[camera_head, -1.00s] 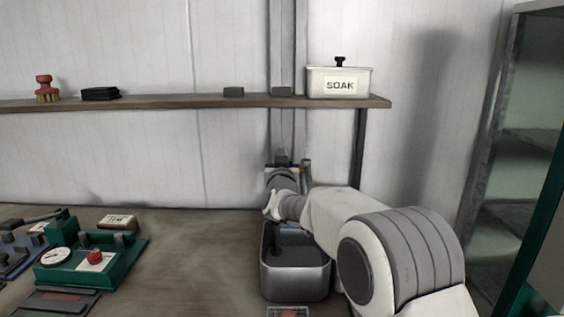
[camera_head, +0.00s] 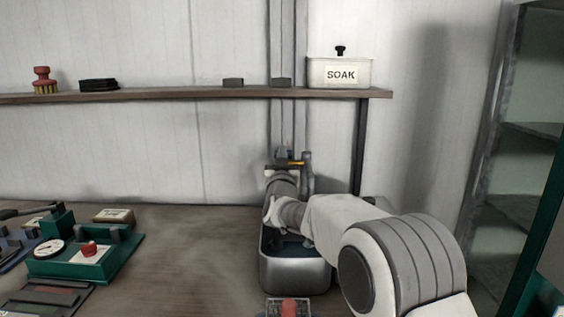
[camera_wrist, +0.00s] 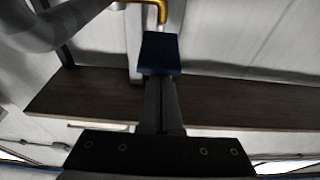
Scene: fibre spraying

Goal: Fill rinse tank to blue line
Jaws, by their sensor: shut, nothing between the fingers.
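The rinse tank, a grey metal basin (camera_head: 295,274), stands on the bench below the tap fittings at the wall. My arm crosses its right side and hides much of the inside. The visible inside is dark bluish; the water level and the blue line cannot be made out. My gripper (camera_wrist: 160,100) is shut, its two dark fingers together. A dark blue block (camera_wrist: 160,54) shows at the fingertips; whether they touch it is unclear. A yellow curved piece (camera_wrist: 162,12) is just beyond. In the head view an orange-yellow bar (camera_head: 290,163) shows at the tap, by my wrist.
A wall shelf (camera_head: 170,94) carries a SOAK box (camera_head: 340,72), a red brush (camera_head: 43,82) and dark pads. A green device with a gauge (camera_head: 85,257) sits at left. A small red-topped item (camera_head: 289,308) is before the tank. The middle bench is clear.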

